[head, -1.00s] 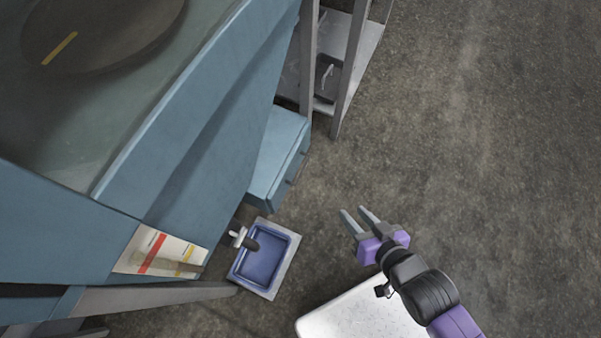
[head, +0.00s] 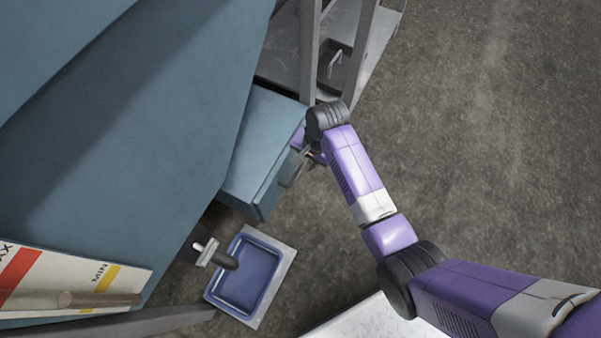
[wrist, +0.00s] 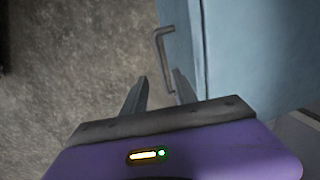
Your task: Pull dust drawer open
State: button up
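The dust drawer (head: 262,140) is a light blue box low on the side of the blue machine. A thin grey bar handle (wrist: 160,48) stands out from that face. My gripper (head: 296,166) is close to the drawer front. In the wrist view my gripper (wrist: 162,84) is open and empty, with the handle just beyond the gap between its fingertips. The right finger is near the drawer face. In the head view my arm partly covers the drawer front and gripper.
A blue tray (head: 281,281) with a grey rim lies on the floor below the drawer. A black-and-silver knob or handle (head: 206,252) sticks out above it. A grey metal rack (head: 309,50) stands behind the drawer. The floor to the right is clear.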

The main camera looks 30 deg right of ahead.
aim_at(300, 172)
jog(key=f+b, duration=0.1)
jog(key=f, duration=0.1)
jog(key=w+f+b, duration=0.1)
jog(key=f, duration=0.2)
jog(key=a+f+b, duration=0.1)
jog(key=f+b, duration=0.1)
jog(key=shift+w+f, duration=0.15)
jog(key=shift+f, duration=0.1)
grip_shut()
dwell(1.2)
